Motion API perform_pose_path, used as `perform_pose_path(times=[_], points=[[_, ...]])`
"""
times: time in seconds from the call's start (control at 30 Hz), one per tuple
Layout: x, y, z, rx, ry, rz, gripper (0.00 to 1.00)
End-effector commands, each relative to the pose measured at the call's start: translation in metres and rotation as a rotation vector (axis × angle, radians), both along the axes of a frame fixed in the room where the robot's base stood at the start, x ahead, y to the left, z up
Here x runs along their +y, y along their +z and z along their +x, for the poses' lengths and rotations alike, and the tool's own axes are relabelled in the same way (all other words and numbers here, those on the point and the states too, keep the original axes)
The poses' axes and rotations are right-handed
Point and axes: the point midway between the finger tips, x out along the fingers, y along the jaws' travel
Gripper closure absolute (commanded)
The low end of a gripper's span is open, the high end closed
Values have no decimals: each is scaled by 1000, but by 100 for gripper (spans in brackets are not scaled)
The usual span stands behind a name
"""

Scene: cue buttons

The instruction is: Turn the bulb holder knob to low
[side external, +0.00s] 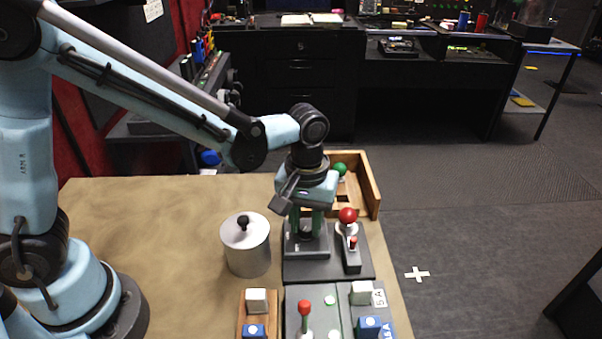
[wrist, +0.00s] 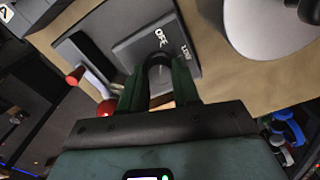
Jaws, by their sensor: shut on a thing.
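The bulb holder knob (wrist: 160,62) is dark and round, and sits on a grey plate (wrist: 131,48) marked OFF and LOW in the wrist view. My gripper (wrist: 160,88) has its two green fingers shut on the knob, one on each side. In the side external view my gripper (side external: 307,226) points down over the grey plate (side external: 307,252). The fingers hide much of the knob, and I cannot tell which mark it points to. No bulb can be made out.
A metal canister (side external: 246,252) stands left of the plate. A red-ball lever (side external: 347,216) is close on the right. A wooden tray (side external: 368,185) with a green ball (side external: 340,169) lies behind. Several buttons and a red-topped stick (side external: 305,308) are in front. Bare table lies left.

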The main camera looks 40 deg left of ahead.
Motion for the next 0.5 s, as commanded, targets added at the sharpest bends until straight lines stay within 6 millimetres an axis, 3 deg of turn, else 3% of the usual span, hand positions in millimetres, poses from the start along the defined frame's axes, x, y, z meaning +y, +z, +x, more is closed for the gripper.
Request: perform_pose_path(times=[0.27,0.5], points=[[0,0,0,1,-104,2,99],[0,0,0,1,-299,2,99]])
